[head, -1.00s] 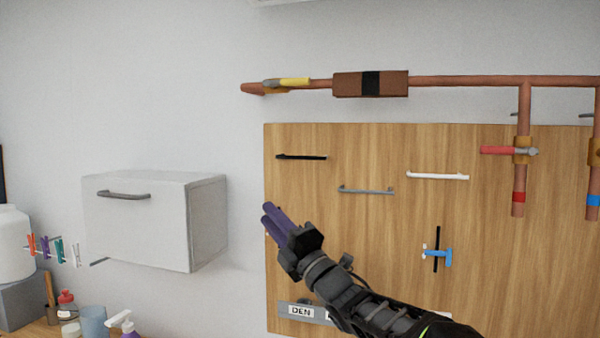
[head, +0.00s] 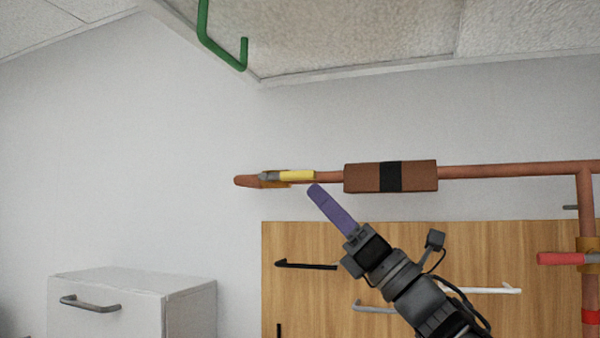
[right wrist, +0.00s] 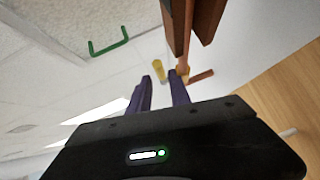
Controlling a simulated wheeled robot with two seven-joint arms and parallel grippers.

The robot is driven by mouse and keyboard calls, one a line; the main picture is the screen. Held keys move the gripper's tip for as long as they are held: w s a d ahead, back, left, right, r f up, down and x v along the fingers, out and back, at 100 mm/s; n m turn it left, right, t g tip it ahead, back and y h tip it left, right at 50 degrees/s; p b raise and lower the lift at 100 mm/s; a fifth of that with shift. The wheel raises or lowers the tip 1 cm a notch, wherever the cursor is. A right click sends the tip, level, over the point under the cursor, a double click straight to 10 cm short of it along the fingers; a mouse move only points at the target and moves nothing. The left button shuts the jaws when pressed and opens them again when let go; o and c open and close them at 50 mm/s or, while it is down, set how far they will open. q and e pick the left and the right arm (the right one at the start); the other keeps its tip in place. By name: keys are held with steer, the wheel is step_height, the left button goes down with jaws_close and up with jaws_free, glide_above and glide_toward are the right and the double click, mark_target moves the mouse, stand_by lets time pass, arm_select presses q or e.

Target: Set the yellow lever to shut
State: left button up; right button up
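The yellow lever (head: 297,175) has a grey hub and lies along the copper pipe (head: 530,170), its handle pointing right in the head view. Its brass valve body (head: 275,184) sits near the pipe's left end. My right gripper (head: 316,190) has purple fingers, just below and right of the lever's end, with its fingers overlapping in the head view. In the right wrist view the fingers (right wrist: 160,80) are apart with nothing between them. There the yellow lever (right wrist: 159,70) shows beyond the gap. Contact with the lever cannot be made out. My left gripper is not in view.
A brown block with a black band (head: 390,176) sits on the pipe right of the lever. A red-handled valve (head: 560,258) is at the right. Below are a wooden board (head: 300,240) with handles and a white cabinet (head: 110,290). A green handle (head: 225,45) hangs above.

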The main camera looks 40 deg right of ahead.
mark_target(300, 174)
steer(key=p+x, duration=0.3)
steer(key=x, duration=0.2)
steer(key=shift+w+r, duration=0.1)
steer(key=shift+r, duration=0.2)
steer(key=shift+w+a+r+p, duration=0.25)
steer(key=shift+w+r+p, duration=0.05)
steer(key=shift+w, duration=0.15)
steer(key=shift+c, duration=0.4)
jaws_close()
stand_by(0.4)
